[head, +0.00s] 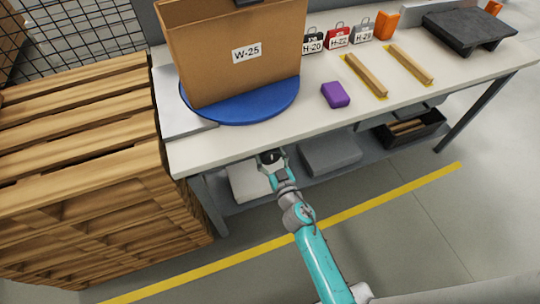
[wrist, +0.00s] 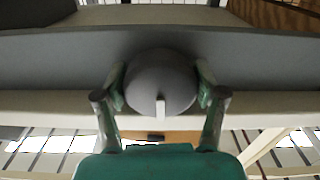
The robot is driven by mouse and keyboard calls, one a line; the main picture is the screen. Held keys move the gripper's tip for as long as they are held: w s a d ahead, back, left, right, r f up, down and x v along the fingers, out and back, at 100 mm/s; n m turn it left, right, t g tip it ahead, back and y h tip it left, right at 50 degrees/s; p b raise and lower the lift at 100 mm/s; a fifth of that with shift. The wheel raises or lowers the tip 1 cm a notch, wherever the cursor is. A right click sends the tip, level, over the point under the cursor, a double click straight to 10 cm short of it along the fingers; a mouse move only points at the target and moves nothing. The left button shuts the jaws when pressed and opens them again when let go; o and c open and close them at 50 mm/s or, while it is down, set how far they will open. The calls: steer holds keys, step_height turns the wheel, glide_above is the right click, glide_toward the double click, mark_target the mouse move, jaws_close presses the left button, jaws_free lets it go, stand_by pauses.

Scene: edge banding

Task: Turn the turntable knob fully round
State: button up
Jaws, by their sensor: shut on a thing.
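The turntable is a blue disc (head: 240,106) on the left part of the workbench top. A cardboard box labelled W-25 (head: 232,55) stands on it. The knob (wrist: 160,82) is a round dark grey knob with a light mark pointing down in the wrist view. It sits at the bench's front edge, below the turntable. My gripper (head: 272,158) is at that edge, and its two teal fingers are closed on either side of the knob, as the wrist view (wrist: 160,90) shows. In the head view the knob is mostly hidden by the gripper.
A wooden pallet stack (head: 80,150) stands close on the left. A lower shelf carries bins. The floor in front is clear, with a yellow line (head: 390,200).

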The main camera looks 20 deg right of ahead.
steer(key=shift+n, duration=0.4)
steer(key=shift+d+n, duration=0.15)
steer(key=shift+n, duration=2.85)
steer(key=o, duration=1.1)
steer(key=m, duration=0.3)
steer(key=shift+m, duration=1.8)
